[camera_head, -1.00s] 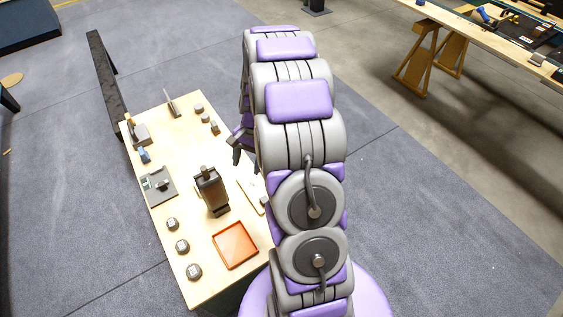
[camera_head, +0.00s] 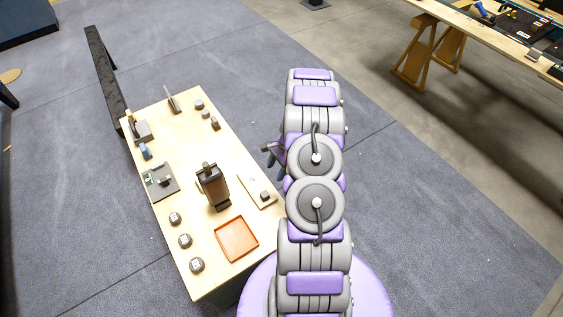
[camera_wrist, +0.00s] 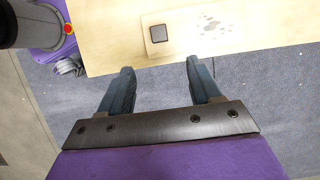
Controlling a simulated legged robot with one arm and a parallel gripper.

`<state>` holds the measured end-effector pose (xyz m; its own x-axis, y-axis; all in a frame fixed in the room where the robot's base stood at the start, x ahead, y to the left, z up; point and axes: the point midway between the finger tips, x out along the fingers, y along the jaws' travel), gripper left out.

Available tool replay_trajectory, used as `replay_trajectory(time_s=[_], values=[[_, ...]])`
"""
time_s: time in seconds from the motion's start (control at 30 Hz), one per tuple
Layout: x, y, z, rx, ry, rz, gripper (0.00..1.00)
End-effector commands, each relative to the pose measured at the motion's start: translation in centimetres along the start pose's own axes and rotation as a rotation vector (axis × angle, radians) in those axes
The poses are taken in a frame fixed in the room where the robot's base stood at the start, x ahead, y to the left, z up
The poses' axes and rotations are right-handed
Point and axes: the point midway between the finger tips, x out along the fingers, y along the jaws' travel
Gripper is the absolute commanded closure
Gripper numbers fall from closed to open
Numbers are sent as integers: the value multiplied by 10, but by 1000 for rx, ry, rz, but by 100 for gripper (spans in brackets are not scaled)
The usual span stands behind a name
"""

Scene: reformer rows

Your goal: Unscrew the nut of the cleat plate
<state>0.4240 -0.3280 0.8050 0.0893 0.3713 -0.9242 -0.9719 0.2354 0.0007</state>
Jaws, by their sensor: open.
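A pale flat plate with a dark square nut on it, which I take to be the cleat plate (camera_head: 251,187), lies at the right edge of the wooden table. The nut (camera_head: 265,195) sits near one end. In the wrist view the plate (camera_wrist: 185,37) lies ahead of my fingers, with the nut (camera_wrist: 159,34) at its left end and dark specks to the right. My gripper (camera_wrist: 160,66) is open and empty, its blue-grey fingers apart, short of the nut and touching nothing. In the head view my gripper (camera_head: 269,156) is beside the table's right edge, partly hidden by my arm.
The table (camera_head: 180,120) also holds an orange tray (camera_head: 237,239), a dark upright block (camera_head: 212,187), a grey fixture (camera_head: 160,182) and several small dark weights along the left edge. A long dark beam (camera_head: 104,75) stands behind. Open floor lies right of my arm.

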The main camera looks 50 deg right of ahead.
Motion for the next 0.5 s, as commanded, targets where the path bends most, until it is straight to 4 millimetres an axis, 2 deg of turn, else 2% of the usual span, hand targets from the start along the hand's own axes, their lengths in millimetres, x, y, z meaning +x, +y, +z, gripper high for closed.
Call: replay_trajectory(time_s=[0.1, 0.33, 0.5], values=[[24, 1, 0, -1, -6, 6, 36], [66, -1, -10, 0, -16, 6, 36], [97, -1, -9, 1, -15, 6, 36]])
